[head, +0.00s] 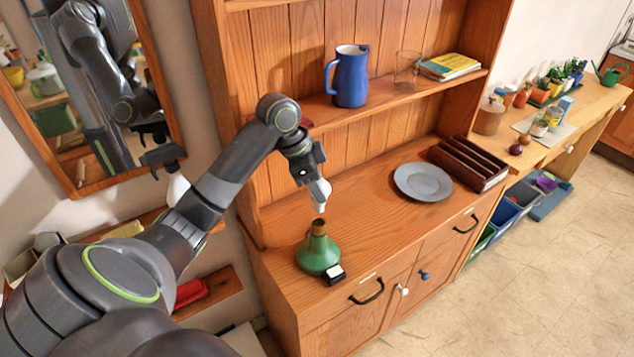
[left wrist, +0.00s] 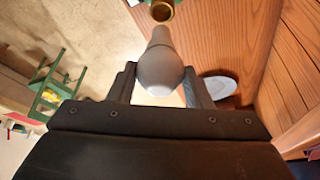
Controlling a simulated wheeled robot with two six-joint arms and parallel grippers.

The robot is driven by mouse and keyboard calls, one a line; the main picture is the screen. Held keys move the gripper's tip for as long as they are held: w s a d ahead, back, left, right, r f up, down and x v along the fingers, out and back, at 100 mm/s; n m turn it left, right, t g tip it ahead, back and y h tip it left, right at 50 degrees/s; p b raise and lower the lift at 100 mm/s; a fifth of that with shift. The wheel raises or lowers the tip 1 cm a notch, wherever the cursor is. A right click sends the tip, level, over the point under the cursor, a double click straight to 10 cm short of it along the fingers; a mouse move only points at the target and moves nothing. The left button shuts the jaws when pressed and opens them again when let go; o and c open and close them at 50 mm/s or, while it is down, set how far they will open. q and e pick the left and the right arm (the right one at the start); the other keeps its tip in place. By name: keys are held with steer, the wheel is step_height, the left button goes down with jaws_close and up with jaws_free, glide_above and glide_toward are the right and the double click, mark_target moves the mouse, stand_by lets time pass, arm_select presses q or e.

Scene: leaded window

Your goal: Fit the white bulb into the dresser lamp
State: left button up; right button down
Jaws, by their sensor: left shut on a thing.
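My left gripper (head: 312,176) is shut on the white bulb (head: 320,193) and holds it with its narrow end down. The green dresser lamp (head: 318,253) stands upright on the dresser top, with a brass socket (head: 318,227) at its neck. The bulb is just above the socket, with what looks like a small gap between them. In the left wrist view the bulb (left wrist: 161,66) sits between the two fingers (left wrist: 161,88), and its narrow end points toward the round socket opening (left wrist: 162,11). My right gripper is not in view.
A small black-and-white block (head: 334,274) is beside the lamp near the front edge. A grey plate (head: 423,182) and a brown rack (head: 468,164) stand to the right. A blue jug (head: 348,76) is on the shelf above. The dresser top between lamp and plate is clear.

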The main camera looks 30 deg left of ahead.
mark_target(316, 204)
arm_select(q)
steer(key=shift+f+b, duration=0.3)
steer(key=shift+f, duration=0.3)
steer(key=shift+f+b, duration=0.9)
steer(key=shift+b, duration=0.1)
steer(key=shift+f, duration=0.55)
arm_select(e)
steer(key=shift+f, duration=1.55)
arm_select(q)
steer(key=shift+p, duration=0.85)
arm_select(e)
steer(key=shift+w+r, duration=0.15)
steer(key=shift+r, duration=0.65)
arm_select(q)
steer(key=shift+f, duration=1.2)
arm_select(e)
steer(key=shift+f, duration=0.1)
